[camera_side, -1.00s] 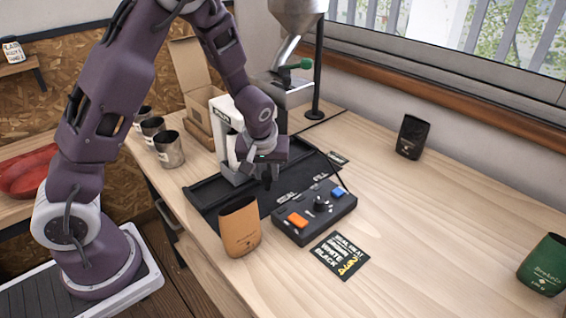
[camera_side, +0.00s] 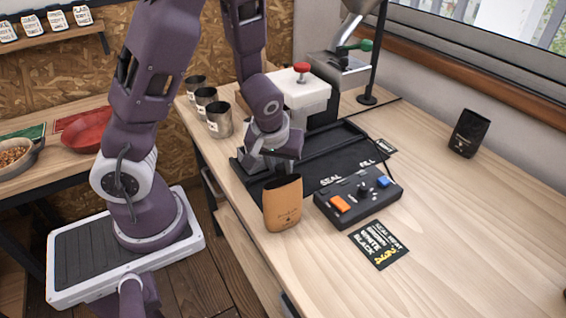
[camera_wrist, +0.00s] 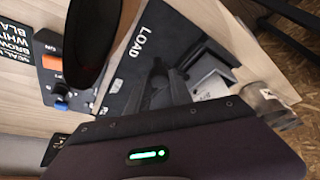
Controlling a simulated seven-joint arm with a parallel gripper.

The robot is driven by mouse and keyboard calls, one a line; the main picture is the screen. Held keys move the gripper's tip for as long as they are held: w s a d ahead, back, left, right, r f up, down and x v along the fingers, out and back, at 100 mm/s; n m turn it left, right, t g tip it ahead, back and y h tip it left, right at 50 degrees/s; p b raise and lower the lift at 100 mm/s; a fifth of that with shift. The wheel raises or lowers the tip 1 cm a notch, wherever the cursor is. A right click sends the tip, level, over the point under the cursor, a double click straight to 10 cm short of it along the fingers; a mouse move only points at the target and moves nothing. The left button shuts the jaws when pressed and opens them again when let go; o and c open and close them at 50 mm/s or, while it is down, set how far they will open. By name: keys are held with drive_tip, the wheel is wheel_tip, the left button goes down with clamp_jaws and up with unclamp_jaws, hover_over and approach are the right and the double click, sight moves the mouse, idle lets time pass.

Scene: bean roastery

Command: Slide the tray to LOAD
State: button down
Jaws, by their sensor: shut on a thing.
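My gripper (camera_side: 268,168) is low over the near-left end of the black track (camera_side: 330,152), behind a brown pouch. In the side view SEAL and FILL labels show further right along the track. In the wrist view the LOAD label (camera_wrist: 145,43) lies on the dark track surface, close to my gripper's dark fingers (camera_wrist: 168,85). The fingers are shut on the tray; the grip itself is dim. A pale grey part (camera_wrist: 211,82) shows beside them, and I cannot tell whether it belongs to the tray. In the side view my gripper and the pouch hide the tray.
The brown pouch (camera_side: 283,208) stands at the track's front edge, close to my gripper. Metal cups (camera_side: 218,122) stand behind left. The right table is clear except a black pouch (camera_side: 468,133).

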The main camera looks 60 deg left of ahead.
drive_tip(key=shift+s+f, duration=0.1)
drive_tip(key=shift+s, duration=0.25)
drive_tip(key=c, duration=1.1)
unclamp_jaws()
drive_tip(key=shift+c, duration=0.2)
drive_tip(key=shift+w, duration=0.1)
drive_tip(key=shift+d+r, duration=0.1)
drive_tip(key=shift+r, duration=0.25)
drive_tip(key=v, duration=0.6)
drive_tip(key=shift+r, duration=0.25)
drive_tip(key=shift+d, duration=0.15)
